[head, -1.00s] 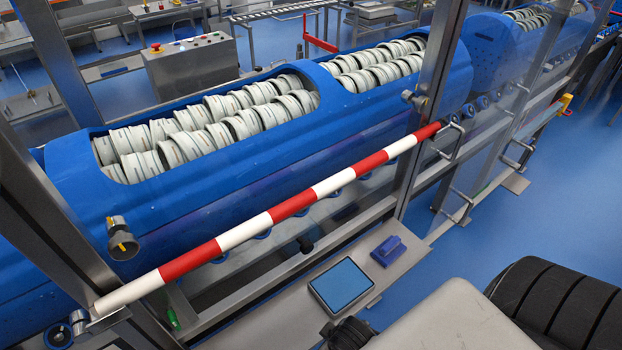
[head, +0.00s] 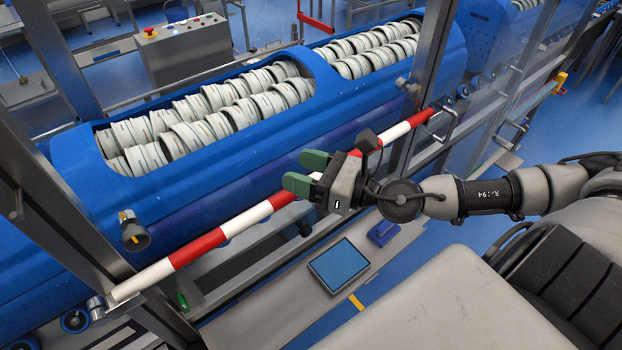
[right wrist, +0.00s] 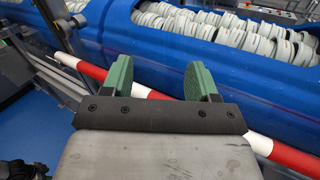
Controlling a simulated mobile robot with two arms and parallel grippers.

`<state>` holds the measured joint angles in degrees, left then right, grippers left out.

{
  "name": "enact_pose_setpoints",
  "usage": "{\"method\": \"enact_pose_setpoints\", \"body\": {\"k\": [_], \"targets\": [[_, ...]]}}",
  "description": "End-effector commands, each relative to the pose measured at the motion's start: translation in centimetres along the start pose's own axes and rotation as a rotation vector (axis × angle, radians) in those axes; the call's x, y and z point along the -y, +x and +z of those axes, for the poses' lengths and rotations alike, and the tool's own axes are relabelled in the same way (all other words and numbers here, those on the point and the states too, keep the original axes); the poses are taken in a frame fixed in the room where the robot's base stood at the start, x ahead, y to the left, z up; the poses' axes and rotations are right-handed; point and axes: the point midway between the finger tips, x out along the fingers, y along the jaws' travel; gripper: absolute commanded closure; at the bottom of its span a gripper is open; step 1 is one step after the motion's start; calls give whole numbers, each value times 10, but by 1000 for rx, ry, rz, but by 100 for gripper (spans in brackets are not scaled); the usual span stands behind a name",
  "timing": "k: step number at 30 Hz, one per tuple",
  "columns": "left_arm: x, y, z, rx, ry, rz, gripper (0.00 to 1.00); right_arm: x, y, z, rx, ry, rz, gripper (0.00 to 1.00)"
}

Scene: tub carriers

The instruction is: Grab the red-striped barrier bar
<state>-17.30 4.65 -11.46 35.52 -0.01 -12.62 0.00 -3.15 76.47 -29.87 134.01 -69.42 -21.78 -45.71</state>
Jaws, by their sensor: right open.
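The red-striped barrier bar (head: 196,248) is a long red-and-white bar running diagonally across the front of the blue carrier, from lower left to upper right between metal posts. My right gripper (head: 306,173) has green fingertips and is open and empty. In the head view it overlaps the middle of the bar and hides part of it. In the right wrist view the bar (right wrist: 267,146) passes behind and below the two spread fingers (right wrist: 160,77), not clearly between them. My left gripper is not in view.
The blue carrier (head: 190,190) holds rows of white rings behind the bar. Metal posts (head: 425,85) stand at the bar's ends. A grey shelf with a blue-screened tablet (head: 339,266) and a small blue block (head: 382,233) lies in front, below my right arm.

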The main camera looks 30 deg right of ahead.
Motion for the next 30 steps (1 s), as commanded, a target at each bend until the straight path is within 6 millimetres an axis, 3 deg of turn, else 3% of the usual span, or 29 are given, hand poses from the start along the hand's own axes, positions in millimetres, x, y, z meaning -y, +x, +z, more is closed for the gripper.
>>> {"method": "enact_pose_setpoints", "body": {"k": [1,6,12,17,23,30], "targets": [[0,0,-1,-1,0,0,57,4,-6,-1,-83,-216,73,41],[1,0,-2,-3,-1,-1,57,32,-37,-16,-360,-807,272,41],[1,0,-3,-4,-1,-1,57,71,-72,-18,-593,-1186,393,41],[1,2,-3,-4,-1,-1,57,81,-78,-22,-649,-1267,423,41],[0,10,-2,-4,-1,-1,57,82,-60,-37,-645,-1265,421,41],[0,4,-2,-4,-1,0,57,84,-44,-49,-648,-1263,421,41]]}}
